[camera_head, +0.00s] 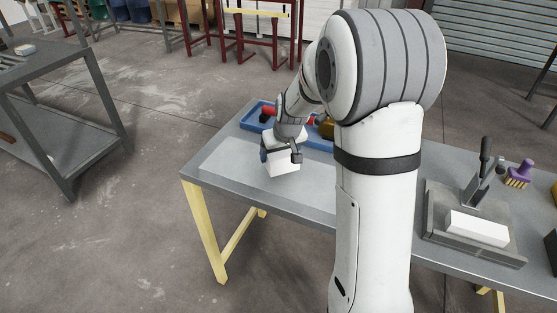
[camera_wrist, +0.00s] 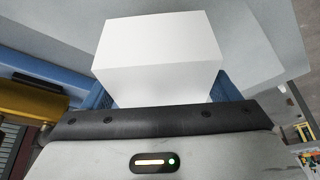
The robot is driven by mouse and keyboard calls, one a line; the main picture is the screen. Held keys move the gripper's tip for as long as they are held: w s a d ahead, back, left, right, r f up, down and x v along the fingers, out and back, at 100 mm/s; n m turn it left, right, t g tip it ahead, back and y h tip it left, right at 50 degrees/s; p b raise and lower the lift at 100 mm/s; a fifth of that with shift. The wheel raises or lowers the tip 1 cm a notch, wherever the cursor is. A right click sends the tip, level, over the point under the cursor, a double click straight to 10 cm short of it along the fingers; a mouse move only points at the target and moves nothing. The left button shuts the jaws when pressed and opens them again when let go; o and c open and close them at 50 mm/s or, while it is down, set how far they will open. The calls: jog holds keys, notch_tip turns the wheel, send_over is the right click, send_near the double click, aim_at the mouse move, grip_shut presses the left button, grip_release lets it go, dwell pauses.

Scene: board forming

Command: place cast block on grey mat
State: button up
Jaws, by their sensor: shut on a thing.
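A white cast block (camera_head: 283,162) is held in my gripper (camera_head: 281,156) over the left part of the table. The fingers close on its two sides. The block also fills the top middle of the wrist view (camera_wrist: 158,48). The grey mat (camera_head: 228,160) is a light rectangle on the left end of the table, and the block is over or on its right part. I cannot tell whether the block's underside touches the mat.
A blue tray (camera_head: 258,112) with red and yellow things lies behind the gripper. The mat's left part is clear.

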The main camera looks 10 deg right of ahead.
jog(key=shift+a+f, duration=0.1)
jog(key=shift+f, duration=1.4)
jog(key=o, duration=1.3)
jog(key=shift+s+r, duration=0.1)
jog(key=shift+r, duration=0.45)
jog(key=a+v, duration=0.1)
jog(key=v, duration=1)
jog(key=s, duration=0.8)
jog(key=s+m+g, duration=0.1)
jog(key=s, duration=0.7)
jog(key=s+g, duration=0.1)
jog(key=s, duration=0.7)
jog(key=shift+s+d+r+m+h, duration=0.2)
jog(key=shift+d+r+m+h, duration=0.05)
jog(key=shift+d+m+h, duration=0.1)
